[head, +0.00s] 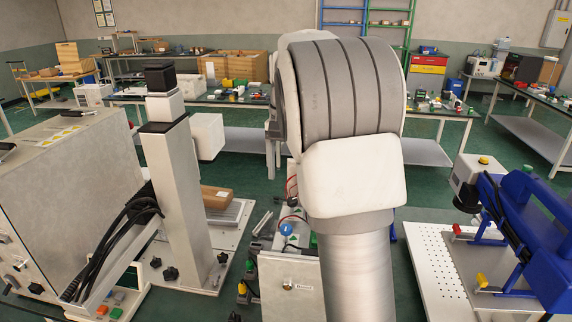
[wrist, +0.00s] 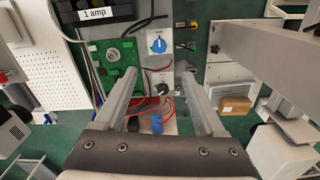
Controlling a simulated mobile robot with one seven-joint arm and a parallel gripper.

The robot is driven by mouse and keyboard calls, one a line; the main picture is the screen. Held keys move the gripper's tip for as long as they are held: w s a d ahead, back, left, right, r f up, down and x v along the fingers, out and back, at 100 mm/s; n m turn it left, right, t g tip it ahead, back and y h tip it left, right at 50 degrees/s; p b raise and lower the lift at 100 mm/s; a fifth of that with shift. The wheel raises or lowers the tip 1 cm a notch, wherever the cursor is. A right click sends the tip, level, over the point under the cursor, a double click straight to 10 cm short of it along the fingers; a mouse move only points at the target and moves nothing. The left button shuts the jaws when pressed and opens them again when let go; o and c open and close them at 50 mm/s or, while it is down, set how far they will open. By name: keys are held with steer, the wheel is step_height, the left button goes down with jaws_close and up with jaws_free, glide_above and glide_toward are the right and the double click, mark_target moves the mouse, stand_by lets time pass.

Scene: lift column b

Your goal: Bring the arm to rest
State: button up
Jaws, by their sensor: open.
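My gripper (wrist: 160,88) shows in the wrist view with its two grey fingers spread apart. It is open, and nothing is held between the fingers. Beyond the fingers are a green circuit board (wrist: 122,57), a white plate with a blue knob (wrist: 157,46), and a second blue knob (wrist: 157,121) with red wires. My arm (head: 350,110) stands raised in the middle of the head view and hides much of the bench behind it. The gripper itself is hidden in the head view.
A lift column (head: 175,180) and a grey cabinet (head: 70,180) with black cables stand at left. A blue machine (head: 530,230) stands at right by a perforated white board (head: 440,262). Cluttered tables (head: 430,104) line the back. Green floor (head: 240,170) shows between them.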

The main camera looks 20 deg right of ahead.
steer(key=shift+r, duration=0.8)
steer(key=s+a+r+n+t, duration=0.35)
steer(key=s+a, duration=0.45)
steer(key=s, duration=0.5)
steer(key=s+a+f+n+t, duration=0.1)
steer(key=s+a+f+n, duration=0.1)
steer(key=s, duration=0.4)
steer(key=s+a+f+n+t, duration=0.1)
steer(key=s+a+f+n, duration=0.1)
steer(key=s, duration=0.4)
steer(key=shift+s+a+f+n, duration=0.2)
steer(key=shift+a+f+n, duration=0.15)
steer(key=shift+a+n, duration=0.3)
